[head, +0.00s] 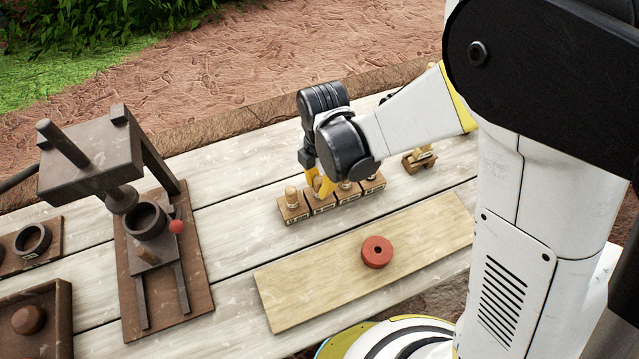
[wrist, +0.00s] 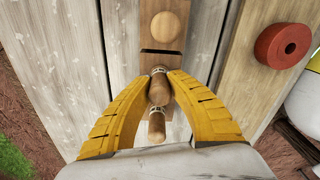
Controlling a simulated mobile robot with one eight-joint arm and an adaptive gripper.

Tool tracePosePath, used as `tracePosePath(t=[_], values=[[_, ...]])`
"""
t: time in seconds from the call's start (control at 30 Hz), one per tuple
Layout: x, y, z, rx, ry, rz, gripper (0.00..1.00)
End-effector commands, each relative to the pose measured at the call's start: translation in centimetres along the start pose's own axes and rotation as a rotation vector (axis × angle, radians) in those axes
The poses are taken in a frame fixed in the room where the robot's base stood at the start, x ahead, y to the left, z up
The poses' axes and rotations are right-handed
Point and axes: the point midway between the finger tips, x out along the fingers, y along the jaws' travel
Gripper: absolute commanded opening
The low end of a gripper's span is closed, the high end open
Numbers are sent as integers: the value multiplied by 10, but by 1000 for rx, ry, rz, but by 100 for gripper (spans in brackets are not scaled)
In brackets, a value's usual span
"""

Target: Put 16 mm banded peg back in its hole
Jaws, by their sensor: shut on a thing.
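My gripper (head: 321,187) has its yellow fingers closed around a small wooden peg (wrist: 160,90), which has a pale band with dark marks. The peg is over the second block from the left (head: 322,207) in a row of small wooden blocks. In the head view the fingers mostly hide it, and I cannot tell whether its lower end is in a hole. Another banded peg (head: 291,196) stands in the leftmost block; it also shows in the wrist view (wrist: 157,126). A wider round-topped peg (wrist: 163,27) sits in the neighbouring block on the other side.
A red ring (head: 377,252) lies on a pale board (head: 300,290) in front of the blocks. A dark press (head: 90,158) stands at left, beside a dark tray (head: 62,320). A small wooden stand (head: 420,160) is at right. Bare table lies between press and blocks.

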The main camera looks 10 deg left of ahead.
Motion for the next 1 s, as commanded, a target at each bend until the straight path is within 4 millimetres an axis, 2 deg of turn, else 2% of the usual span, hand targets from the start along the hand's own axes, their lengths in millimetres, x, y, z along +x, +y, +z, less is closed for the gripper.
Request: tracePosePath(t=[0.03,0.07,0.1,0.13,0.4,0.53,1.0], values=[[1,0,0,0,0,0,0],[0,0,0,0,0,0,28],[0,0,0,0,0,0,40],[0,0,0,0,0,0,42],[0,0,0,0,0,0,42],[-10,0,0,0,0,0,42],[-104,0,0,0,0,0,42]])
